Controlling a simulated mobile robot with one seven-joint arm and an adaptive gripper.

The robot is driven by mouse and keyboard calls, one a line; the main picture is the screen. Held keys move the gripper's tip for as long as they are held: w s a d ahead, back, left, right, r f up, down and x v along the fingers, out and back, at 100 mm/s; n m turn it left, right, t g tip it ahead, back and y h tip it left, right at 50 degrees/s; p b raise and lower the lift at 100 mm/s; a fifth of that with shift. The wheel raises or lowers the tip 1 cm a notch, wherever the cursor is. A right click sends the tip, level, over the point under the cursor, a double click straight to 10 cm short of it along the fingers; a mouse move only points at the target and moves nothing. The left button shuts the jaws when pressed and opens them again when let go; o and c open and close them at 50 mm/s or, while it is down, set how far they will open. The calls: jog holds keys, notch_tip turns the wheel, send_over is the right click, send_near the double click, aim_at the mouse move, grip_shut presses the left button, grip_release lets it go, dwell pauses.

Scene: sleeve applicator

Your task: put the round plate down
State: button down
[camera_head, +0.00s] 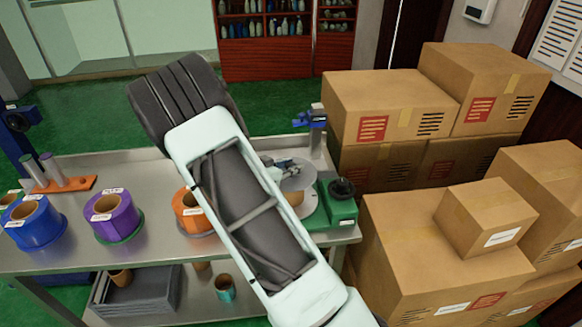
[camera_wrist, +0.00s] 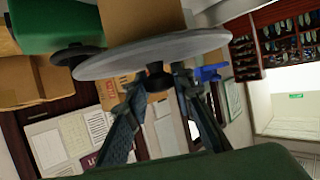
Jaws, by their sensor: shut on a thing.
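The round plate (camera_head: 296,178) is a pale grey disc. In the head view it is partly hidden by my arm, over the table's right end beside the green machine (camera_head: 338,208). In the wrist view the plate (camera_wrist: 205,46) is seen nearly edge-on, with a dark knob on its face. My gripper (camera_wrist: 158,78) has its fingers on either side of that knob and is shut on it. My gripper (camera_head: 287,165) also shows in the head view at the plate's far side. A brown tube (camera_wrist: 138,18) is on the plate's other side; I cannot tell whether they touch.
The metal table (camera_head: 155,240) carries blue (camera_head: 33,222), purple (camera_head: 113,217) and orange (camera_head: 187,211) rolls at left and middle. A blue clamp-like part (camera_head: 311,117) stands at the far right corner. Stacked cardboard boxes (camera_head: 420,240) crowd the right side.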

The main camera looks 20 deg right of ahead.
jog(key=shift+f, duration=0.2)
jog(key=shift+f, duration=0.15)
jog(key=c, duration=1.7)
grip_release()
jog(key=shift+o, duration=0.2)
jog(key=shift+r, duration=0.2)
jog(key=v, duration=1.2)
